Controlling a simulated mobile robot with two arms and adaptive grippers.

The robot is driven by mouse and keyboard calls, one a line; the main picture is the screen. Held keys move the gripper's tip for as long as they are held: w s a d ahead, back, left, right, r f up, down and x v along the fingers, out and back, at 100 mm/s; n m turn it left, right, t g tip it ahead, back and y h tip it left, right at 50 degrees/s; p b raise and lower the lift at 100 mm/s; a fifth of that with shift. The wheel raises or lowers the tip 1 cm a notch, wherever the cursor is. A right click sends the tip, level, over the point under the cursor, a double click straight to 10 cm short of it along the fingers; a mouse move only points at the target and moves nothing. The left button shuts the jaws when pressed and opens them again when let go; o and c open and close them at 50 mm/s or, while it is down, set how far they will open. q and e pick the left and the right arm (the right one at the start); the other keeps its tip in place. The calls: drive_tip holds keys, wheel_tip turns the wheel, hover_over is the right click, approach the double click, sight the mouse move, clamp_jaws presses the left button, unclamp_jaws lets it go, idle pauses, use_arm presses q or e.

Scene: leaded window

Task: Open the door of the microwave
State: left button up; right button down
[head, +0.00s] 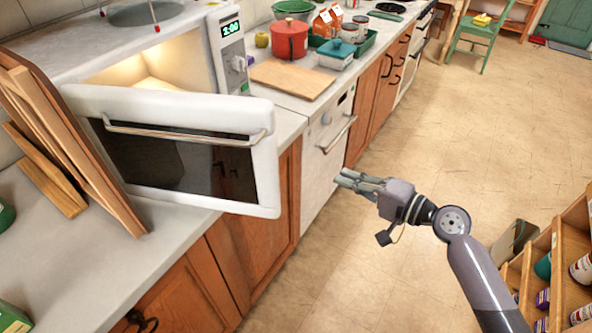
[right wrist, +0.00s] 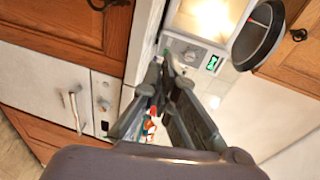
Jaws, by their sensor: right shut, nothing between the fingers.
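The white microwave (head: 190,58) stands on the counter at the upper left of the head view, with its lit inside showing. Its door (head: 262,105) hangs wide open, swung out past the counter's front edge. The door's metal bar handle (head: 190,135) faces up and outward. My right gripper (head: 340,181) is shut and empty, in the air over the floor to the right of the door and apart from it. In the right wrist view its fingers (right wrist: 165,65) meet, with the microwave's control panel (right wrist: 192,52) beyond. My left gripper does not show.
Wooden boards (head: 75,150) lean by the door's left side. A cutting board (head: 292,78) and a red pot (head: 290,40) sit on the counter right of the microwave. A shelf with jars (head: 560,262) stands at the lower right. The floor between is clear.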

drive_tip(key=s+a+r+n+g+y, duration=0.1)
drive_tip(key=s+a+r+y, duration=0.25)
drive_tip(key=r, duration=0.45)
drive_tip(key=w+a+p, duration=0.1)
drive_tip(key=a+p, duration=0.4)
drive_tip(key=a, duration=0.3)
drive_tip(key=shift+w+a+h, duration=0.2)
drive_tip(key=shift+a+h, duration=0.15)
drive_tip(key=shift+f, duration=0.1)
